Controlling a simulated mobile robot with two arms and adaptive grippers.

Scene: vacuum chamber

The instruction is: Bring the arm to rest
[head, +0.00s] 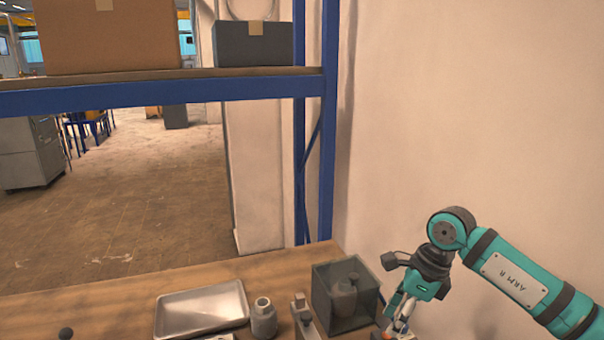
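My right arm comes in from the right, its teal and black links bent down over the right end of the wooden table (110,305). My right gripper (402,318) is low beside the right side of a dark see-through box (325,290), the likely vacuum chamber. A grey, bottle-like thing (346,288) shows inside the box. The fingers are small and partly cut off by the bottom edge, so I cannot tell whether they are open or shut on something. My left gripper is not in view.
A metal tray (202,309), a grey jar (263,318) and a small metal fixture (301,310) stand left of the box. A dark round knob (66,333) shows at the bottom left. A blue-framed shelf (160,92) with boxes stands behind. A bare wall is at right.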

